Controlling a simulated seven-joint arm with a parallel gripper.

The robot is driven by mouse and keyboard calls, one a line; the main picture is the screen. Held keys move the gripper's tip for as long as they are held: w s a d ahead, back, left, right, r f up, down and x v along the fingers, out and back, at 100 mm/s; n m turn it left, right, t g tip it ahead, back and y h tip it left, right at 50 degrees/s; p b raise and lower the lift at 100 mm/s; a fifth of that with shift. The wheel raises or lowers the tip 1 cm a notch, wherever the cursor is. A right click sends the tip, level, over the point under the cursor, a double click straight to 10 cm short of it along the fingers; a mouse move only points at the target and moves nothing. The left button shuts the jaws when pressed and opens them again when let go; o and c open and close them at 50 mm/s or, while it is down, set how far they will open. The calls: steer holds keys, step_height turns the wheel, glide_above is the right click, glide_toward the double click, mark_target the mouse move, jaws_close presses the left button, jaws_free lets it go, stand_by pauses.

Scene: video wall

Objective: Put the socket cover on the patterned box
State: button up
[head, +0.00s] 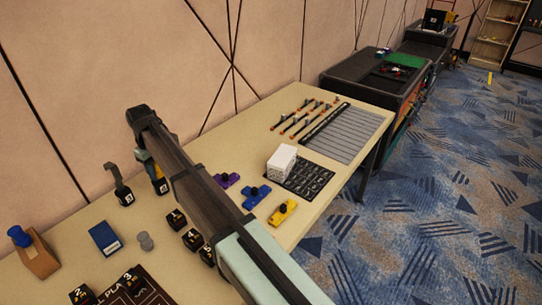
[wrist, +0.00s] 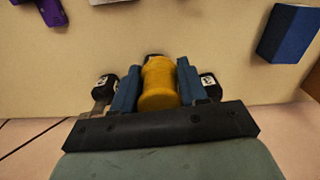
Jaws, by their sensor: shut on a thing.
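My gripper (wrist: 158,88) is shut on a yellow rounded piece (wrist: 159,82), which sits between its two blue fingers. In the head view my gripper (head: 151,170) is low over the back of the table, partly hidden by my arm. I cannot tell from its shape whether the yellow piece is the socket cover. A white box with a faintly dotted surface (head: 281,162), perhaps the patterned box, stands on a black gridded mat (head: 312,180), right of my arm and well apart from my gripper.
Black numbered blocks (head: 176,218) stand near my arm, one with a grey hook (head: 117,180). A blue box (head: 105,238), grey knob (head: 146,241) and wooden block (head: 35,255) are at left. Purple (head: 227,180), blue (head: 256,196) and yellow (head: 282,212) knobbed pieces lie right of my arm.

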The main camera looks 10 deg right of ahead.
steer(key=w+d+r+m, duration=0.1)
steer(key=w+d, duration=0.2)
steer(key=d, duration=0.3)
steer(key=w+d+m, duration=0.1)
steer(key=w+d, duration=0.3)
steer(key=d, duration=0.2)
step_height(320, 180, up, 4)
steer(key=m, duration=0.8)
glide_above(283, 155)
steer(key=shift+f, duration=4.65)
steer(key=o, duration=1)
steer(key=shift+f, duration=0.1)
